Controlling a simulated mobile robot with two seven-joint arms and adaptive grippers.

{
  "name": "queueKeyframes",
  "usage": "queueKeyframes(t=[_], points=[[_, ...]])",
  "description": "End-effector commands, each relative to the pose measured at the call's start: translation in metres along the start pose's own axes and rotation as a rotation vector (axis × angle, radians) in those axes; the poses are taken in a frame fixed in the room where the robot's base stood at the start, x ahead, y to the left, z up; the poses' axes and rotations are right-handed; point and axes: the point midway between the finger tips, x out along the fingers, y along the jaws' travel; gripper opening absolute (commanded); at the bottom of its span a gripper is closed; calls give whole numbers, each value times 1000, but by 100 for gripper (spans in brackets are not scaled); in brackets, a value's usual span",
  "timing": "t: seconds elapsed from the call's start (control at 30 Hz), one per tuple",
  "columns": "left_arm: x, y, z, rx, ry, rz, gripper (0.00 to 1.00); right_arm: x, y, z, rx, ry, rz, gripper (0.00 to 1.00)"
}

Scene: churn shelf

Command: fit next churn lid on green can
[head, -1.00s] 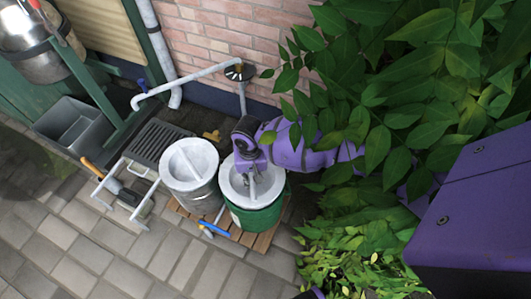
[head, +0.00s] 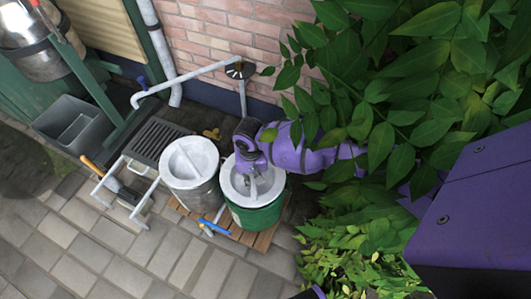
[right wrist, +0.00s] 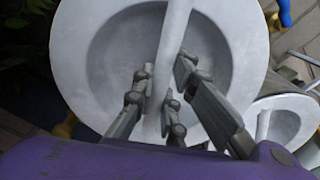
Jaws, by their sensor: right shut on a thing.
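The green can (head: 257,219) stands on a wooden slatted base. A pale grey round lid (head: 230,186) lies over its mouth, looking about level. Whether it is fully seated is hard to tell. My right gripper (head: 250,180) is above the lid and shut on its bar handle. In the right wrist view the handle (right wrist: 175,30) runs between the fingers (right wrist: 165,72), across the lid's recessed middle (right wrist: 105,52). A grey metal churn (head: 197,199) stands just left of the green can, with a similar lid (head: 188,160) on top. My left gripper is not visible.
A dark grate (head: 157,141) and a grey trough (head: 76,128) lie to the left. A pale pipe (head: 190,78) crosses behind the cans by the brick wall. Leafy branches (head: 420,90) crowd my right arm. A blue-handled tool (head: 213,227) lies before the cans. Paving in front is mostly clear.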

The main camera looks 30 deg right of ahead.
Motion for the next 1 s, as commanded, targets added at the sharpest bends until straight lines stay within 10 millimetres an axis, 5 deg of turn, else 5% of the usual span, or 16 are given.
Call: queueKeyframes(t=[1.0], points=[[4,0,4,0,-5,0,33,13,-2,-2,0,4,-4,0]])
